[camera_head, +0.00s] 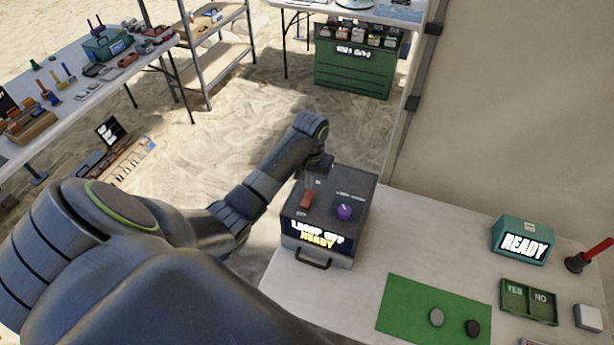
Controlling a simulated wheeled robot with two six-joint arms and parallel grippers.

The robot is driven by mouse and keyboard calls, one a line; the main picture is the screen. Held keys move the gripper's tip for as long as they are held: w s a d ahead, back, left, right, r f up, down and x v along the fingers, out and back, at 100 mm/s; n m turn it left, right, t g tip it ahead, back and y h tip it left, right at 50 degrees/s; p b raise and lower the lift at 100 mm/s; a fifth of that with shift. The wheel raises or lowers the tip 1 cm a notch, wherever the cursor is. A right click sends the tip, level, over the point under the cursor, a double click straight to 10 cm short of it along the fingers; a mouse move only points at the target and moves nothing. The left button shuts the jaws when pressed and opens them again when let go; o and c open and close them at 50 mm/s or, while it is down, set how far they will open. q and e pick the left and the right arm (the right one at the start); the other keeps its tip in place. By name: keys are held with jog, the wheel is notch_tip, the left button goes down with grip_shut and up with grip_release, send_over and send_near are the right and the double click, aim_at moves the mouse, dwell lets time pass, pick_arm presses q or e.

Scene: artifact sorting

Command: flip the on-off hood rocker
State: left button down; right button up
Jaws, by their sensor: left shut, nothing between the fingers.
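The dark grey hood box (325,215) stands at the table's left end. A lit sign on its front reads something like "LAMP OFF" and "READY". A red rocker (306,200) sits on its top, left of a purple knob (344,211). My left arm reaches in from the left, and my left gripper (312,181) points down over the box, just behind the red rocker. Its fingers are shut and empty. I cannot tell whether the fingertips touch the rocker. My right gripper is not in view.
A green mat (405,310) with two stones lies right of the box. A teal READY box (522,240), a YES/NO tray (528,301), a white block (587,317) and a red-handled tool (596,252) stand farther right. A tent wall rises behind the table.

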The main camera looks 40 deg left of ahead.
pick_arm(q)
jog(key=shift+f+b, duration=0.45)
jog(key=shift+f, duration=0.65)
dwell(0.4)
notch_tip(320, 180, up, 3)
jog(key=shift+f+p, duration=0.2)
jog(key=shift+p, duration=0.85)
jog(key=shift+r, duration=2.25)
